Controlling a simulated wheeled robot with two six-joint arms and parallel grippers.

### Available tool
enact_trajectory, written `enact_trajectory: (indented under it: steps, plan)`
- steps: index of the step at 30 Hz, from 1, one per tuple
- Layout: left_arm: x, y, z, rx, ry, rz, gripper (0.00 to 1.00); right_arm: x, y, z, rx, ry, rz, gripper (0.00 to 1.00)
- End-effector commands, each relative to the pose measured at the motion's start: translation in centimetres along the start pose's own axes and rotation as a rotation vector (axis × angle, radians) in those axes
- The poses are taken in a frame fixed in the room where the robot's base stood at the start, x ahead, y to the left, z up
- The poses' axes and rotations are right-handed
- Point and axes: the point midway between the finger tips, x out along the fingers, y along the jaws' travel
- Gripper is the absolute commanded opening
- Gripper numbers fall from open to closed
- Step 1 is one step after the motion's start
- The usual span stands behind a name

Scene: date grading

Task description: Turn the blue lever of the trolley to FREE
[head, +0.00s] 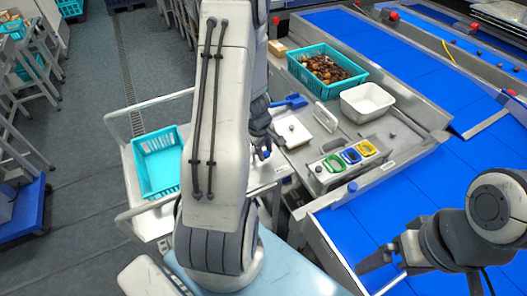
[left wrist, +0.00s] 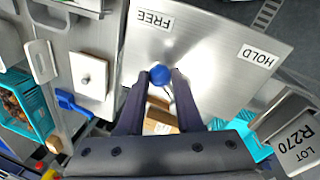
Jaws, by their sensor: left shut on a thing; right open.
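The trolley's metal lever plate (left wrist: 215,55) fills the top of the left wrist view, with the printed words FREE (left wrist: 154,19) and HOLD (left wrist: 259,56). The blue lever (left wrist: 160,73) shows its round knob between my left fingertips, nearer the FREE side; its shaft and pivot are hidden. My left gripper (left wrist: 160,84) is shut on the knob. In the head view my left gripper (head: 262,146) is over the trolley's right end, partly hidden by my arm. My right gripper (head: 384,256) is open and empty over the blue belt at lower right.
The trolley carries a turquoise crate (head: 159,165). To the right are a turquoise crate of dates (head: 318,49), a white tub (head: 367,103), a blue scoop (head: 291,101) and a box with green, blue and yellow rings (head: 350,158). Open floor (head: 85,215) lies left.

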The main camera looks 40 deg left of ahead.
Motion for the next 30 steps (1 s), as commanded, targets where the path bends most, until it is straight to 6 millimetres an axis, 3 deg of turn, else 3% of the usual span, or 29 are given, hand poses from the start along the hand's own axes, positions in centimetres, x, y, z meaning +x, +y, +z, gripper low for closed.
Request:
enact_trajectory:
  steps: [9,10,12,23,30]
  plan:
    - [0.0,0.1,0.0,-0.022,0.004,0.001,0.00,-0.1,0.0,0.0,0.000,0.000,0.000,1.00]
    - [0.0,0.1,0.0,-0.021,0.004,0.001,0.38,-0.1,0.0,0.0,0.000,0.000,0.000,1.00]
    - [0.0,0.1,0.0,-0.021,0.004,0.001,0.64,-0.1,0.0,0.0,0.000,0.000,0.000,1.00]
    - [-0.4,0.1,0.0,-0.020,0.004,0.001,0.64,-0.3,0.0,0.0,0.000,0.000,0.000,1.00]
    - [-4.5,0.3,-0.1,-0.019,0.006,0.004,0.64,-2.9,-0.2,-0.2,-0.004,0.000,0.000,1.00]
